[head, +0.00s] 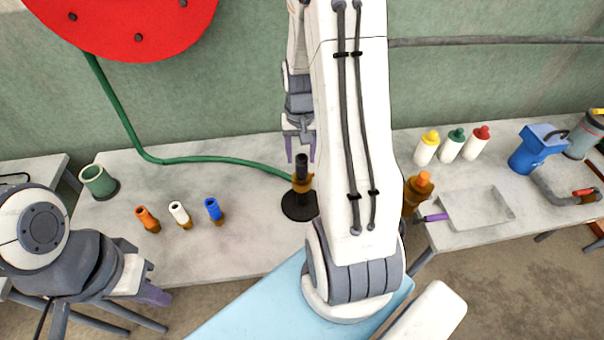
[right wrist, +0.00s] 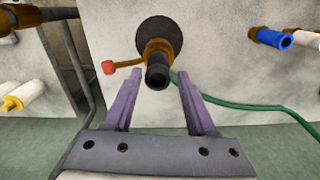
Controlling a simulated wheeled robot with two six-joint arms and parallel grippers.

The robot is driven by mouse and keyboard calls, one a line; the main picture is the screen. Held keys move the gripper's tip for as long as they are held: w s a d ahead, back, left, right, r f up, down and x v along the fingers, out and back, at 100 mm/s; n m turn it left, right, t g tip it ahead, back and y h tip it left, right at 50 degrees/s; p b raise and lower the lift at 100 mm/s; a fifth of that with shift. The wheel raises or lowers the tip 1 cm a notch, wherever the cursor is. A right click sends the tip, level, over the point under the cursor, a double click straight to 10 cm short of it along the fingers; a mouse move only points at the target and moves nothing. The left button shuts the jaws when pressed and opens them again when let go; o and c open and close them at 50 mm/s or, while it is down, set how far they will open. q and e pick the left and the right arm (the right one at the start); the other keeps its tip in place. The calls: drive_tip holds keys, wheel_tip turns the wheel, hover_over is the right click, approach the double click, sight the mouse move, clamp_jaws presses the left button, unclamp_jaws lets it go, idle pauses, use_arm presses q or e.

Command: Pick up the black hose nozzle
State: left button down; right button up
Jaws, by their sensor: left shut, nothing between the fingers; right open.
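The black hose nozzle (head: 302,162) stands upright in a brass collar on a round black base (head: 297,207) on the left table. In the right wrist view, the nozzle (right wrist: 157,76) points toward the camera, with a red-tipped brass lever (right wrist: 109,68) beside it. My right gripper (head: 301,152) is open and empty at the nozzle's upper end. Its purple fingers (right wrist: 158,88) lie on either side of the nozzle in that view; I cannot tell whether they touch it. My left gripper (head: 154,295) is shut and empty near the table's front left edge.
A green hose (head: 200,159) runs to the base. Orange (head: 148,219), white (head: 180,214) and blue (head: 214,210) nozzles stand left of it, near a green cup (head: 98,182). The right table holds bottles (head: 450,146), a grey pan (head: 477,209) and a blue device (head: 536,148). My right arm hides the middle.

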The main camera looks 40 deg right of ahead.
sight(302, 166)
drive_tip(key=shift+f+p, duration=0.3)
drive_tip(key=shift+f, duration=0.3)
drive_tip(key=f, duration=0.2)
drive_tip(key=f+p, duration=0.1)
drive_tip(key=shift+d+f, duration=0.15)
drive_tip(key=shift+d, duration=0.1)
drive_tip(key=shift+w+f, duration=0.1)
drive_tip(key=shift+f, duration=0.4)
clamp_jaws()
